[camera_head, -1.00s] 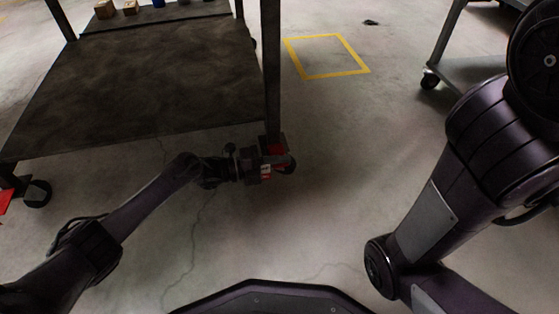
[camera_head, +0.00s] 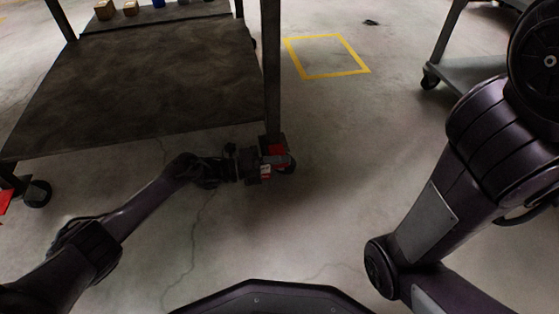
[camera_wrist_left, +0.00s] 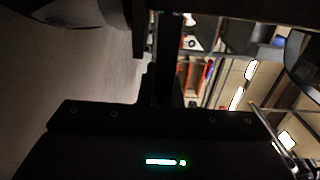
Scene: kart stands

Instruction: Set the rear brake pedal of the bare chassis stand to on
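The dark stand (camera_head: 140,85) has a flat lower shelf and fills the upper left of the head view. A red brake pedal (camera_head: 277,150) shows at the caster below its near right leg. My left gripper (camera_head: 264,166) is low beside this caster, at or very close to the pedal. Its fingers overlap the caster, so contact and opening are unclear. In the left wrist view, the dark gripper body covers the lower part and the pedal cannot be made out. My right gripper is out of view; only its arm shows at the right.
Another caster (camera_head: 37,193) with a red pedal (camera_head: 4,203) is at the left edge. Small boxes (camera_head: 105,9) stand at the back. A grey cart (camera_head: 470,75) is at the upper right. A yellow floor outline (camera_head: 327,76) surrounds empty floor. The middle floor is clear.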

